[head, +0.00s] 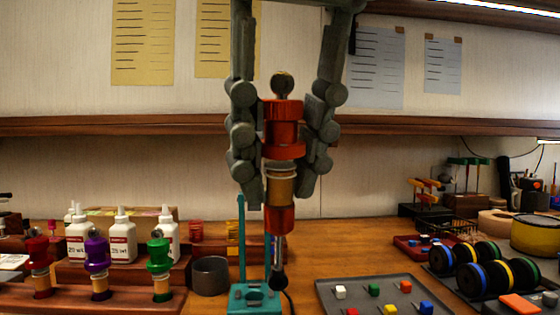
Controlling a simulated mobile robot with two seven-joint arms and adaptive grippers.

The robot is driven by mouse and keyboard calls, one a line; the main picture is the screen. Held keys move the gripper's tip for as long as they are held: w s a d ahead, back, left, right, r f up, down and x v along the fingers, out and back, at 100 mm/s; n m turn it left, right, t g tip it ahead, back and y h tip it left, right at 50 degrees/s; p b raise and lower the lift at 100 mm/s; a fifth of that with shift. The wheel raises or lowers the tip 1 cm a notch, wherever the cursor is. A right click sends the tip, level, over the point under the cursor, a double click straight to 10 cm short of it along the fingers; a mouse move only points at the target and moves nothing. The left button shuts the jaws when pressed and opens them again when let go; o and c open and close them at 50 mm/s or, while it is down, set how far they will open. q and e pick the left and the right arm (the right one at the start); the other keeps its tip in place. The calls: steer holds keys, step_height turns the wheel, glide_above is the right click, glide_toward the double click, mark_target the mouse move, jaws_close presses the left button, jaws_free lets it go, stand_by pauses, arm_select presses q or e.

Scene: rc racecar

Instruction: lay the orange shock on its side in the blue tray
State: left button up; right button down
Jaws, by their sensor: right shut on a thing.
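My right gripper (280,180) reaches down from above, its two grey fingers closed on either side of an orange-red shock (283,142). The shock is upright, with a round end at the top and a thin rod with a dark ball end at the bottom. Its lower end overlaps a teal stand (255,298) with a post in the picture; I cannot tell whether they touch. I cannot make out a blue tray. My left gripper is not in view.
Red (38,252), purple (97,252) and green (159,256) shocks stand in a wooden rack at left, before white bottles (122,236). A dark cup (210,274) stands beside it. A grey tray (330,287) holds small coloured cubes. Wheels (440,259) sit at right.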

mark_target(280, 99)
steer(key=shift+r+p, duration=1.2)
steer(key=shift+r, duration=0.6)
steer(key=shift+f, duration=0.1)
